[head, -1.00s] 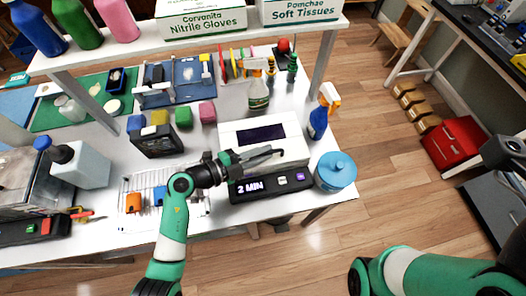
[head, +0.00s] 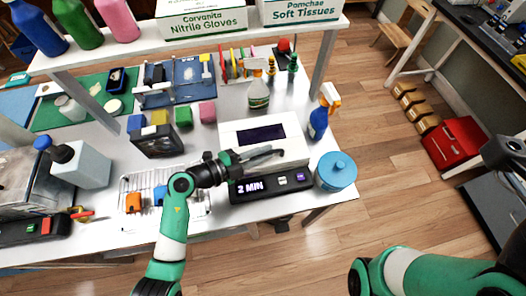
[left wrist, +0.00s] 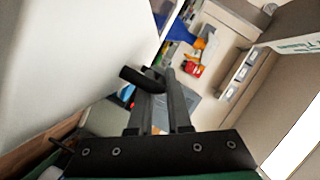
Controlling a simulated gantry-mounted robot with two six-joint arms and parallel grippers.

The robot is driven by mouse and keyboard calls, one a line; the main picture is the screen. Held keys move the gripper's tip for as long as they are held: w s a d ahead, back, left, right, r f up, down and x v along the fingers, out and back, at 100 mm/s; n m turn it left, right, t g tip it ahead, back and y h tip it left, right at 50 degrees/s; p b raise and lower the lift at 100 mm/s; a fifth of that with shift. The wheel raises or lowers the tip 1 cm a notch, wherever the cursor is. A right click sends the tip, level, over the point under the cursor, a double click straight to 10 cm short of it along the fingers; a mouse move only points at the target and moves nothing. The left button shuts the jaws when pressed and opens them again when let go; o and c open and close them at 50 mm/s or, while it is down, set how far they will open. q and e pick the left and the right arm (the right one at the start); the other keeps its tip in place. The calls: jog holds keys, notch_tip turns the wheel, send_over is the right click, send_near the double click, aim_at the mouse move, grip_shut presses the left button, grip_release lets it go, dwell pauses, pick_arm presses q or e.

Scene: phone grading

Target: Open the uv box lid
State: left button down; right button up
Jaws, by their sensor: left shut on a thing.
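The UV box (head: 290,130) is white with a dark window in its lid and a black front panel (head: 272,186) with a lit readout. It stands at the table's right front, and its lid looks down. My left gripper (head: 268,154) lies across the lid's front edge, just above the panel. In the left wrist view its fingers (left wrist: 165,92) are shut on a black handle (left wrist: 138,78) beside the white lid surface (left wrist: 75,60). Part of the handle is hidden between the fingers. My right arm shows at the lower right, but I see no right fingertips.
A blue round tub (head: 335,171) stands close to the box's right, with a blue spray bottle (head: 318,122) behind it. A wire rack (head: 150,190) with small phones lies to the left. A clear spray bottle (head: 258,95) stands behind the box. A shelf overhangs the back.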

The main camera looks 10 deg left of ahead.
aim_at(260, 146)
pick_arm(q)
jog(key=shift+r+p, duration=0.35)
jog(key=shift+p, duration=0.15)
jog(key=r+p, duration=0.1)
jog(key=p, duration=0.2)
jog(key=w+r+n+p, duration=0.1)
jog(key=r+p, duration=0.1)
jog(key=p, duration=0.1)
jog(key=shift+w+a+r+n+g+p, duration=0.2)
jog(key=shift+n+g+p, duration=0.1)
jog(key=shift+g, duration=0.1)
jog(key=w+r+p, duration=0.1)
jog(key=r+n+g+p, duration=0.1)
jog(key=p, duration=0.1)
jog(key=shift+w+a+n, duration=0.3)
jog(key=shift+w+a, duration=0.05)
jog(key=shift+w+a+r+n, duration=0.25)
jog(key=shift+w+r, duration=0.15)
jog(key=shift+w, duration=0.25)
jog(key=shift+w+a+r+n, duration=0.25)
jog(key=shift+w+r, duration=0.15)
jog(key=shift+w, duration=0.2)
